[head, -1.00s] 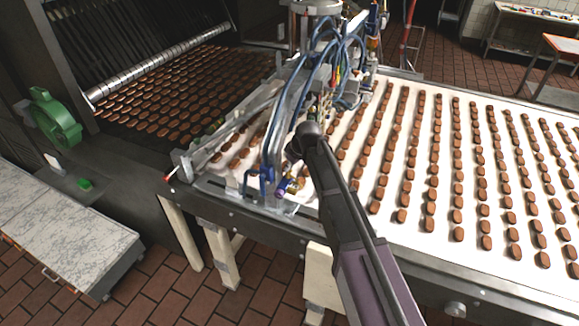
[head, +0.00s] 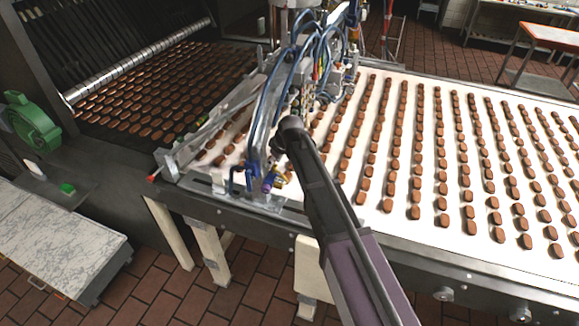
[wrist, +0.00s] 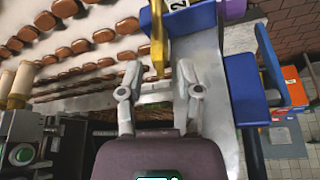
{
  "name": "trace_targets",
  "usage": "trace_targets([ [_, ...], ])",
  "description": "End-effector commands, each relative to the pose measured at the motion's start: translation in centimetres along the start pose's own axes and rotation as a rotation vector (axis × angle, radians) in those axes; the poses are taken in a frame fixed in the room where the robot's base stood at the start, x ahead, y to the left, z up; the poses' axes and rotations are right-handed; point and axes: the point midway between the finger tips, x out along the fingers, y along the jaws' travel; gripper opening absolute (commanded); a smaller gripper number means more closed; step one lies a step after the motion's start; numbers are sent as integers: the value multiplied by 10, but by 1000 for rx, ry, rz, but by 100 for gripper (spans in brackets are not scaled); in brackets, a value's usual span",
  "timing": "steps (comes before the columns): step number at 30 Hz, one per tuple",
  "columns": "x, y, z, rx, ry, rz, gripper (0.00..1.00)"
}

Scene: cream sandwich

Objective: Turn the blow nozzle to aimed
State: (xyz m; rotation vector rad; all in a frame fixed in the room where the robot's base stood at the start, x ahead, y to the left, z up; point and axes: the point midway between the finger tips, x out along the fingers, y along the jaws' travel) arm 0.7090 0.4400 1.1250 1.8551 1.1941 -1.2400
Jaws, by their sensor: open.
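My gripper (wrist: 157,82) shows in the wrist view with its two fingers apart. A slim yellow bar (wrist: 157,38) stands just ahead, in line with the gap between the fingertips; whether they touch it I cannot tell. A blue block (wrist: 195,16) with a "2" label and a purple cylinder (wrist: 232,9) are to its right. In the head view small yellow (head: 279,181) and purple parts show at the front of the depositing machine (head: 310,70), over the belt. I cannot tell for certain which part is the blow nozzle.
Rows of chocolates cover the white belt (head: 402,228) to the right. Blue hoses (head: 262,105) and metal frames crowd around my wrist. A marble-topped cabinet (head: 50,235) stands at the lower left, below a green fitting (head: 33,122). Tiled floor is open in front.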

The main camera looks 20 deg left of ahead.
Motion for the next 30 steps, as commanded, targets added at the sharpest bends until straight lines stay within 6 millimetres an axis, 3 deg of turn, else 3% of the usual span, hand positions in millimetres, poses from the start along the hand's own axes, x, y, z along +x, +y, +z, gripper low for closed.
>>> trace_targets([
  [17,0,2,0,-88,0,-37,46],
  [30,-43,2,-1,-97,0,-40,46],
])
